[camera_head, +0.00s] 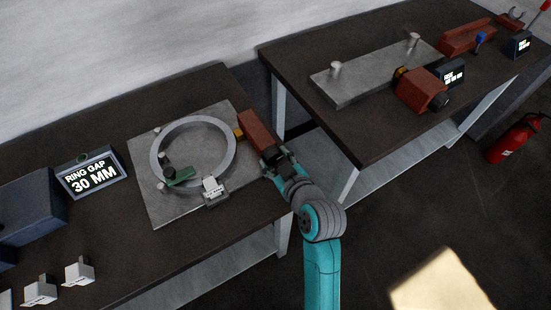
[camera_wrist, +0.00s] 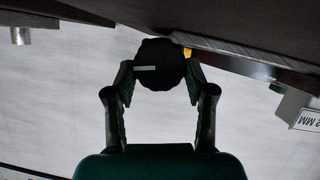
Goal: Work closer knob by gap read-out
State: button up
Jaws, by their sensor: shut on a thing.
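My gripper (camera_head: 275,161) is at the right end of the red closer (camera_head: 257,130) on the near bench. In the wrist view, my gripper (camera_wrist: 160,80) is shut on the closer's round black knob (camera_wrist: 160,58), one finger on each side. A white mark shows on the knob's face. A grey ring (camera_head: 160,140) lies on a metal plate (camera_head: 165,212), and the closer's orange tip (camera_head: 239,133) is at the ring's right side. The read-out (camera_head: 92,175) says "RING GAP 30 MM". A green piece (camera_head: 180,178) lies at the ring's lower left.
A pale labelled block (camera_head: 213,190) sits at the ring's front edge. Other labelled blocks (camera_head: 79,271) and a dark blue box (camera_head: 32,205) are at the left. A second bench (camera_head: 350,135) holds another red unit (camera_head: 421,90). A fire extinguisher (camera_head: 513,139) stands at far right.

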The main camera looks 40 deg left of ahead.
jog(key=m+g, duration=0.1)
jog(key=m+g+y, duration=0.1)
jog(key=m, duration=0.1)
jog(key=shift+w+d, duration=0.15)
jog(key=shift+w, duration=0.15)
jog(key=shift+w+f+m+g+y, duration=0.15)
jog(key=shift+m+g+y, duration=0.35)
jog(key=shift+m+g, duration=0.75)
jog(key=shift+m+t, duration=0.25)
jog(key=shift+m, duration=0.2)
jog(key=o, duration=1.2)
jog(key=shift+d, duration=0.1)
jog(key=v, duration=1.2)
